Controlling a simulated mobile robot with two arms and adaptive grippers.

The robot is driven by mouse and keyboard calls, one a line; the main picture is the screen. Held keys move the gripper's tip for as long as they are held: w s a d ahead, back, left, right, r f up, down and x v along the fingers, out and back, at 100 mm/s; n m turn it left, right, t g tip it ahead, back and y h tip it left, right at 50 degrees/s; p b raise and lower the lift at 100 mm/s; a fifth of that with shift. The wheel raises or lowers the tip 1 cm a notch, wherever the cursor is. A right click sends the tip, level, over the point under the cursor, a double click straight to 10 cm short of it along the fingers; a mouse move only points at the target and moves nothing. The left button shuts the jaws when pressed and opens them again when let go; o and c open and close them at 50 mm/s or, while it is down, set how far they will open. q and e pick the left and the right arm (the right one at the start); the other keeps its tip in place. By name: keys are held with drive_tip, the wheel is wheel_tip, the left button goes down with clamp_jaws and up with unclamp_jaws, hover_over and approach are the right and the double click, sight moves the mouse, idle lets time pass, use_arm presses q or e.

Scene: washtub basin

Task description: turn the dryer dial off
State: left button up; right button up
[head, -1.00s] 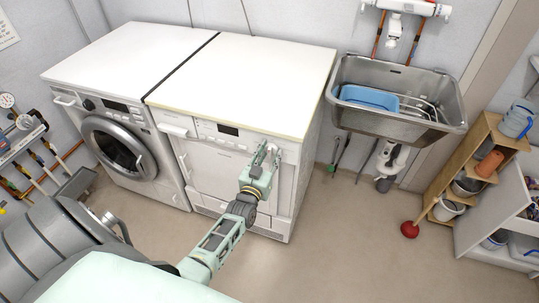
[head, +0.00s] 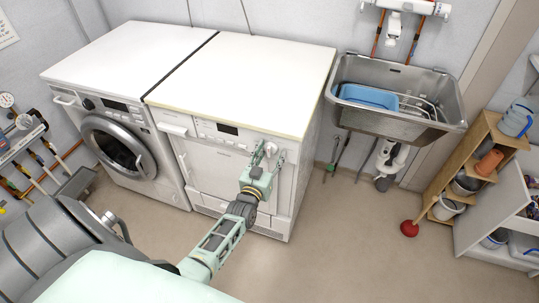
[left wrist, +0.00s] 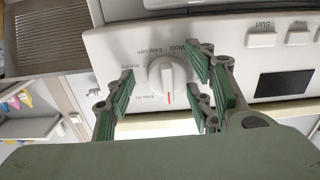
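The dryer (head: 220,160) is the white machine on the right of the pair. Its dial (left wrist: 167,75) is a round white knob with a raised grip bar and a red mark, which points toward the bottom of the left wrist view. Labels such as Wool and Easy care ring it. The dial also shows in the head view (head: 270,148). My left gripper (head: 269,155) is in front of it, open, with green-padded fingers spread on both sides of the dial; the gripper also shows in the left wrist view (left wrist: 160,92). Contact with the dial cannot be told. My right gripper is not in view.
A front-loading washer (head: 120,145) stands left of the dryer. A Start button (left wrist: 262,40) and a dark display (left wrist: 285,84) are beside the dial. A metal sink (head: 400,125) with a blue tub (head: 370,97) is to the right. The floor before the dryer is clear.

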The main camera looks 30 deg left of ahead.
use_arm(q)
drive_tip(key=v, duration=1.2)
drive_tip(key=shift+d, duration=0.1)
drive_tip(key=s+d+f+m+g+h, duration=0.1)
drive_tip(key=s+d+f+g, duration=0.25)
drive_tip(key=f, duration=0.55)
drive_tip(key=s+d+f+m+g+h, duration=0.1)
drive_tip(key=s+d+f+g+h, duration=0.15)
drive_tip(key=s+f, duration=0.45)
drive_tip(key=s+d+f+m+g, duration=0.1)
drive_tip(key=s+d+f+g, duration=0.15)
drive_tip(key=f, duration=0.75)
drive_tip(key=s+d+f+m+g, duration=0.1)
drive_tip(key=s+f+g, duration=0.3)
drive_tip(key=s, duration=1)
drive_tip(key=s+d+f+m+g, duration=0.1)
drive_tip(key=s+f+g, duration=0.3)
drive_tip(key=s+f, duration=0.6)
drive_tip(key=s, duration=0.3)
drive_tip(key=shift+s+f, duration=0.25)
drive_tip(key=shift+s, duration=0.15)
drive_tip(key=shift+h, duration=0.25)
